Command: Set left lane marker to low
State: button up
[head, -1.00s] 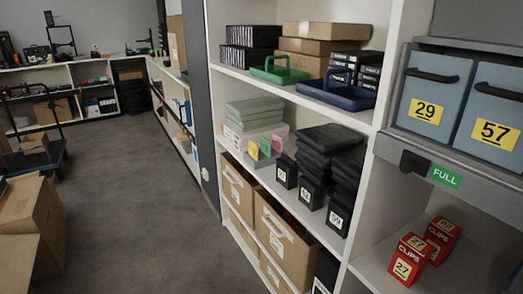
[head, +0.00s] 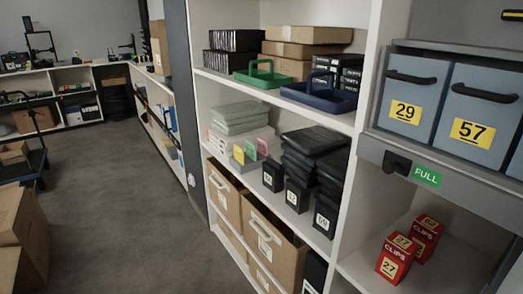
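A lane marker (head: 397,164) shows as a dark knob on the grey shelf rail (head: 471,200), below the blue-grey bin labelled 29 (head: 408,90). The green plate (head: 427,176) just right of the knob reads FULL. A second blue-grey bin labelled 57 (head: 479,109) stands to the right of bin 29. The rail runs on toward the right edge, and no other marker shows on it. My gripper is not in view.
Two red CLIPS boxes (head: 395,260) (head: 426,238) stand on the white shelf below the rail. To the left, a white shelving unit (head: 349,122) holds trays, black boxes and brown cartons. Open grey floor (head: 125,215) lies left of it, with cartons (head: 22,225) at the left edge.

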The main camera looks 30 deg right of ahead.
aim_at(392, 162)
jog(key=z, duration=2.9)
jog(key=u, duration=1.35)
jog(key=k+l+z, duration=0.15)
jog(key=z, duration=0.2)
jog(key=l+z, duration=0.35)
jog(key=k+l, duration=0.05)
